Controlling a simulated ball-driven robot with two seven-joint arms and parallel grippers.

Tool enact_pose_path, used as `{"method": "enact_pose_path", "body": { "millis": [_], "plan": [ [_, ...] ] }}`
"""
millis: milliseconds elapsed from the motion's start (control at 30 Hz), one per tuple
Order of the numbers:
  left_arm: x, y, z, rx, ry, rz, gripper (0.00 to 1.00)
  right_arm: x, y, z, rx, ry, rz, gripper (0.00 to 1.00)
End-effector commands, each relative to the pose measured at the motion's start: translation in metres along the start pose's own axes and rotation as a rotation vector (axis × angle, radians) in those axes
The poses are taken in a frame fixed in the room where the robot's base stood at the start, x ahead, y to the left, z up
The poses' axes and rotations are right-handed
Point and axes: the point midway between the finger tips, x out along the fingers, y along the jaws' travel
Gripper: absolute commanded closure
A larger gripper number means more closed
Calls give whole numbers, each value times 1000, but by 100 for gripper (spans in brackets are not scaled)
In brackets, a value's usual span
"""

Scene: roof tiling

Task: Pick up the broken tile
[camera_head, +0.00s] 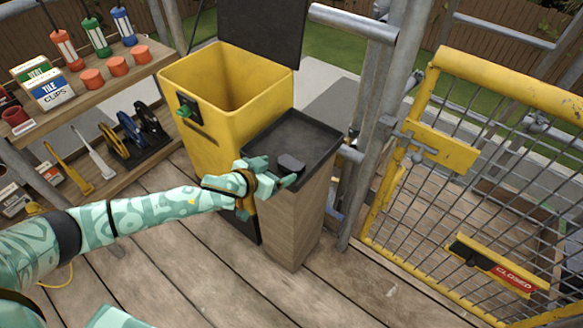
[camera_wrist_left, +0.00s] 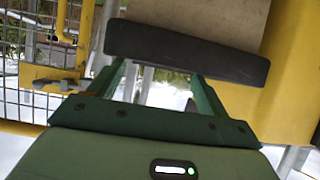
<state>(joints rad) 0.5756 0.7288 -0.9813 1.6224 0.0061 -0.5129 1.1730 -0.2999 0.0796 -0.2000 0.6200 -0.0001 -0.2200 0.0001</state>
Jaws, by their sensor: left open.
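A small dark grey piece that looks like the broken tile (camera_head: 291,162) lies at the near left side of a black tray (camera_head: 310,130). The tray tops a wooden pedestal (camera_head: 298,225). My left gripper (camera_head: 285,174) is open at the tray's near left edge, close to the piece. I cannot tell whether it touches it. In the left wrist view, my two green fingers (camera_wrist_left: 168,84) stand apart, with the dark tray edge (camera_wrist_left: 187,54) across them and the beige pedestal (camera_wrist_left: 200,18) beyond. I cannot make out the tile there. My right gripper is not in view.
A yellow bin (camera_head: 205,115) with a raised dark lid stands just behind and left of the pedestal. Shelves (camera_head: 110,75) of caulk tubes, boxes and tools are at the left. A yellow mesh gate (camera_head: 470,185) with a closed sign is at the right. Plank floor is clear in front.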

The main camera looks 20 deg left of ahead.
Motion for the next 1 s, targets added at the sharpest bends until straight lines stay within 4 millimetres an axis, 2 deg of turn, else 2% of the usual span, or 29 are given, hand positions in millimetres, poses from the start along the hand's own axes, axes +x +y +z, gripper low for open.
{"method": "enact_pose_path", "body": {
  "millis": [133,300,400,667,700,800,1000],
  "plan": [
    [13,0,1,1,1,0,23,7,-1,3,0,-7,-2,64],
    [43,2,6,1,-2,1,23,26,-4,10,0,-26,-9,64],
    [54,2,4,0,-2,1,23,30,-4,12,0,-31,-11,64],
    [56,2,0,0,0,0,23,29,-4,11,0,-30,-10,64],
    [56,2,0,0,0,0,28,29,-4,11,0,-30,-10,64],
    [56,2,0,0,0,0,55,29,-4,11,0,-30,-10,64],
    [56,2,0,0,1,0,55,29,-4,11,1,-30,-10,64]
  ]
}}
